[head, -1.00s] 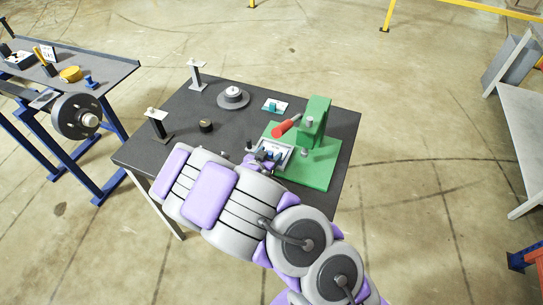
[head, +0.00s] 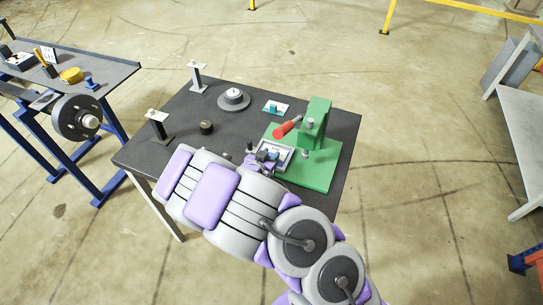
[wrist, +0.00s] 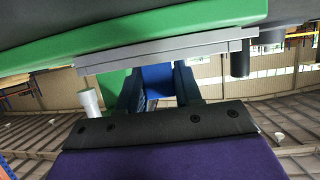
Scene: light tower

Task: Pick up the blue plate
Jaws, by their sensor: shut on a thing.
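My gripper (wrist: 158,95) is shut on a blue piece (wrist: 157,78), which fills the space between its two dark fingers in the wrist view. I take this piece to be the blue plate. In the head view my gripper (head: 264,158) is at the left edge of the green press base, by a light grey frame (head: 288,155). A little blue shows there, mostly hidden by the gripper. In the wrist view the grey frame (wrist: 165,50) lies close to the fingertips. I cannot tell whether the piece touches the frame.
A small white plate with a teal block (head: 274,108), a grey round part (head: 233,98), a black cylinder (head: 206,127) and two posts stand farther back.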

